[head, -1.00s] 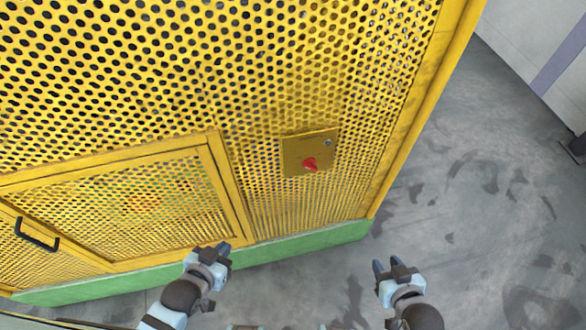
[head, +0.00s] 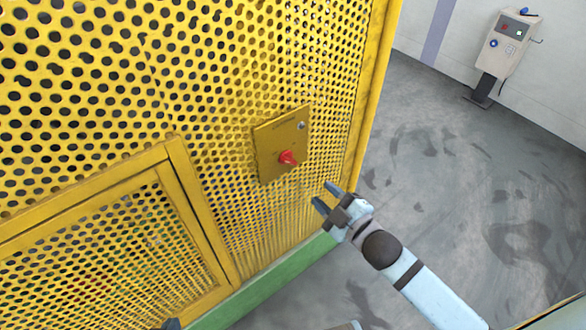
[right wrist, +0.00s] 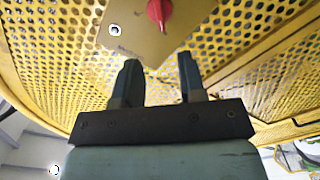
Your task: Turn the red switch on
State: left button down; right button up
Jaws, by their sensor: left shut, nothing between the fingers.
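The red switch (head: 288,158) is a small knob on a yellow plate (head: 268,145) on the perforated yellow panel. The exact direction of its handle is hard to tell. My right gripper (head: 325,195) is open and empty, below and to the right of the switch, apart from it. In the right wrist view the red switch (right wrist: 158,12) shows at the top edge, beyond the two spread fingers (right wrist: 158,78).
A framed mesh door (head: 205,225) is left of the switch plate. A green base strip (head: 270,290) runs along the floor under the panel. Grey floor (head: 440,190) is clear to the right. A control box (head: 510,45) on a post stands at the back right.

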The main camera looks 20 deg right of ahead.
aim_at(292, 163)
jog(key=x, duration=1.2)
grip_shut()
